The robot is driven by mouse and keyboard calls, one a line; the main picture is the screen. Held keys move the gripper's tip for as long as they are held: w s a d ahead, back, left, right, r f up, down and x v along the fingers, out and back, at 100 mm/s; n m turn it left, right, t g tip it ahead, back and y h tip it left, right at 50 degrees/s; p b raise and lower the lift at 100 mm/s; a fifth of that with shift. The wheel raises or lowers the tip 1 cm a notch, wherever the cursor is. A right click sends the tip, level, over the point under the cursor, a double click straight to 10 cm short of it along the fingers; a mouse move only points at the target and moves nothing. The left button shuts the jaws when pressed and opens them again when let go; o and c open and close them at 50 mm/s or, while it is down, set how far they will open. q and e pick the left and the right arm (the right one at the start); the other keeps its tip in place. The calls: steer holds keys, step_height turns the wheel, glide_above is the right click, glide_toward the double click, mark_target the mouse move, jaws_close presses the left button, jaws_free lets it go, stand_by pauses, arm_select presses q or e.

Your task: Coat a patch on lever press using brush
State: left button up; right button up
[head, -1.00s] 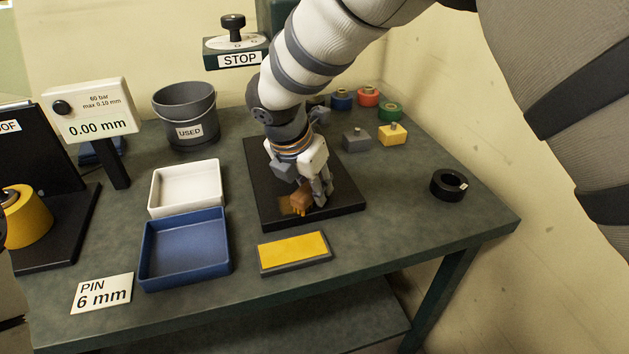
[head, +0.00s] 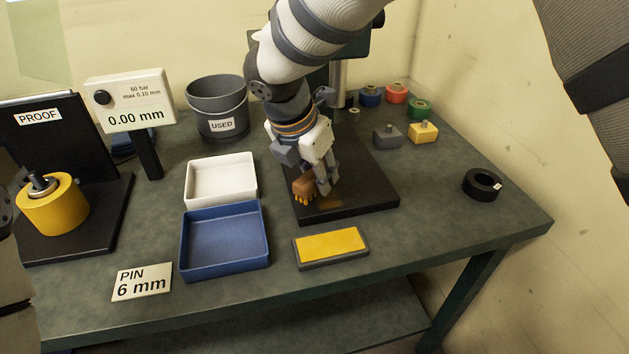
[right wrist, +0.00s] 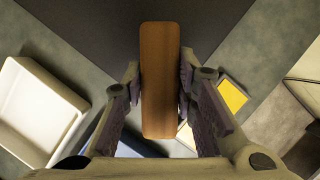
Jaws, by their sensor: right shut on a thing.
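The lever press shows its black base plate (head: 375,200) on the bench and its metal column (head: 341,82) behind my arm. The brush (head: 303,185) has a brown wooden block and yellow bristles. My right gripper (head: 316,184) is shut on the brush and holds it low over the plate's left part, bristles down. I cannot tell whether the bristles touch. A faint brownish patch (head: 326,203) shows on the plate just right of the brush. In the right wrist view the brush block (right wrist: 160,85) sits between both fingers. My left gripper is not in view.
A yellow pad (head: 332,244) lies in front of the press. A blue tray (head: 225,270) and white tray (head: 221,200) stand left of it. A USED bucket (head: 218,110) is behind them. Small blocks (head: 387,137) and a black ring (head: 482,184) lie to the right.

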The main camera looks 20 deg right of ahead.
steer(key=shift+a+r, duration=0.15)
steer(key=shift+r, duration=2.2)
